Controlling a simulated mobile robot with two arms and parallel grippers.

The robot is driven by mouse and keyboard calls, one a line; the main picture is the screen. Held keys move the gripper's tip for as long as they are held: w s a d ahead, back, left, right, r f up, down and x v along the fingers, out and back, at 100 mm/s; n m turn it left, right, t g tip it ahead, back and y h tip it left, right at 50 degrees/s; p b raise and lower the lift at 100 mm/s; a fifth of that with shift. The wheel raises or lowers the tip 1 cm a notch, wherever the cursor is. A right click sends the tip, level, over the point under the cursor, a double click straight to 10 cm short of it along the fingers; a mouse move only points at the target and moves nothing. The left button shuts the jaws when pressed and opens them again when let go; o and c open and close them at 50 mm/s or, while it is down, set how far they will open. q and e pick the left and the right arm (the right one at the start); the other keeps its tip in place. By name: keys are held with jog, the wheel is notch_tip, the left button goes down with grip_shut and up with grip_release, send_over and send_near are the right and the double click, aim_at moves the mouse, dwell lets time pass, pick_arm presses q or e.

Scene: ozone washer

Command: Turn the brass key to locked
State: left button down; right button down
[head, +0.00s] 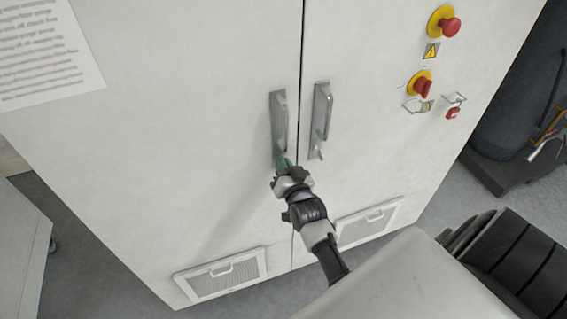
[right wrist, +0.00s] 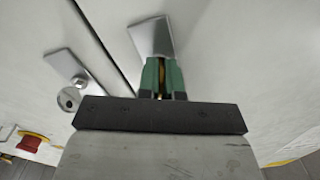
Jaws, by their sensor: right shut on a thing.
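The brass key (right wrist: 161,72) shows in the right wrist view as a thin yellowish strip between the green fingers of my right gripper (right wrist: 161,78). The gripper is shut on it, right at the lower end of a metal handle plate (right wrist: 151,35). In the head view my right gripper (head: 283,163) is at the foot of the left door handle (head: 279,120) and hides the key. How far the key is turned cannot be told. My left gripper is not in view.
The right door handle (head: 321,115) is close beside; its plate has a round lock cylinder (right wrist: 70,99) in the wrist view. Red emergency button (head: 450,27) and red switch (head: 423,88) are on the right door. Vents (head: 222,275) are low on the doors.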

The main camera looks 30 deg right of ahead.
jog(key=shift+n+p, duration=0.35)
jog(key=shift+n, duration=1.75)
jog(key=c, duration=1.3)
grip_release()
jog(key=shift+s, duration=0.1)
jog(key=shift+s+a+f, duration=0.1)
jog(key=shift+s+f, duration=0.05)
jog(key=shift+s, duration=0.2)
jog(key=b+v, duration=0.3)
jog(key=v, duration=0.7)
